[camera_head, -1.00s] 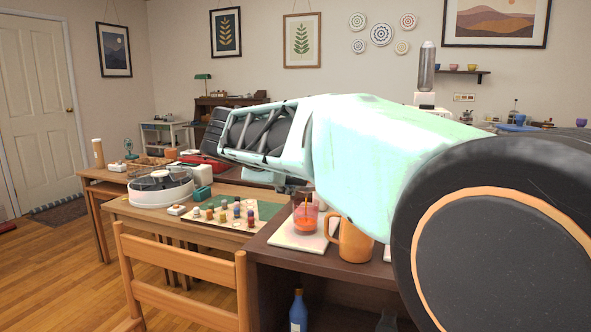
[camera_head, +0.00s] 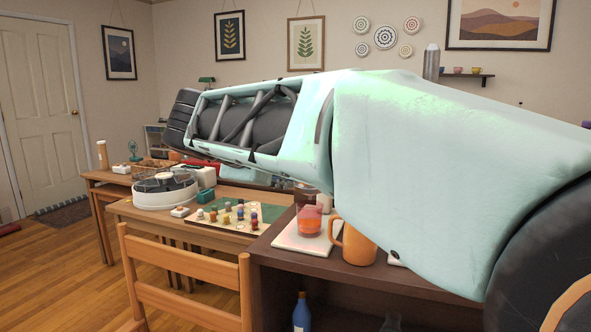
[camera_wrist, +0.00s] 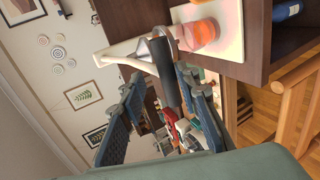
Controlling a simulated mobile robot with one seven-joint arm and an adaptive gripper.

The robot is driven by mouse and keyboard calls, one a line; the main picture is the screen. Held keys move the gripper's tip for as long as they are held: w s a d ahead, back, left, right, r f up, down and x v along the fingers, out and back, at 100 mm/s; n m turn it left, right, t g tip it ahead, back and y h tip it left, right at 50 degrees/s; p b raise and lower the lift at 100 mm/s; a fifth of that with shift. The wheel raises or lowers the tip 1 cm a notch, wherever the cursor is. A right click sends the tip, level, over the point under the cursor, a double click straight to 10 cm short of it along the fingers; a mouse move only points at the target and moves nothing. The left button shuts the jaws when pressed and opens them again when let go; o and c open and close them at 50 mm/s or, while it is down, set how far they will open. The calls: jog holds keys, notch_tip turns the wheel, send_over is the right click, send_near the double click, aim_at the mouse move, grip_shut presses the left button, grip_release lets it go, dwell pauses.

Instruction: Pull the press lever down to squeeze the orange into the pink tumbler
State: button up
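The pink tumbler (camera_head: 309,222) stands upright on a pale board (camera_head: 287,238) on the dark cabinet, with orange-red liquid inside. In the wrist view the tumbler (camera_wrist: 198,34) is beyond and to the right of the fingertips. My gripper (camera_wrist: 163,82) is open, with its two fingers apart. A dark grey cylindrical grip (camera_wrist: 164,72), joined to pale bars (camera_wrist: 122,52), lies between the fingers and looks like the press lever. I cannot tell whether the fingers touch it. My arm hides most of the press in the head view. The orange is not visible.
An orange mug (camera_head: 355,243) stands close right of the tumbler. A wooden chair (camera_head: 185,262) is in front on the left. A game board with several pegs (camera_head: 225,215) and a round white device (camera_head: 165,190) occupy the lower table. A blue bottle (camera_head: 301,312) is under the cabinet top.

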jog(key=s+a+f+b, duration=0.1)
jog(key=s+a+b, duration=0.1)
jog(key=s, duration=0.9)
jog(key=shift+a+f+b, duration=0.15)
jog(key=shift+a+b, duration=0.15)
jog(key=shift+a, duration=0.6)
jog(key=shift+w, duration=0.1)
jog(key=shift+f, duration=0.1)
dwell(3.1)
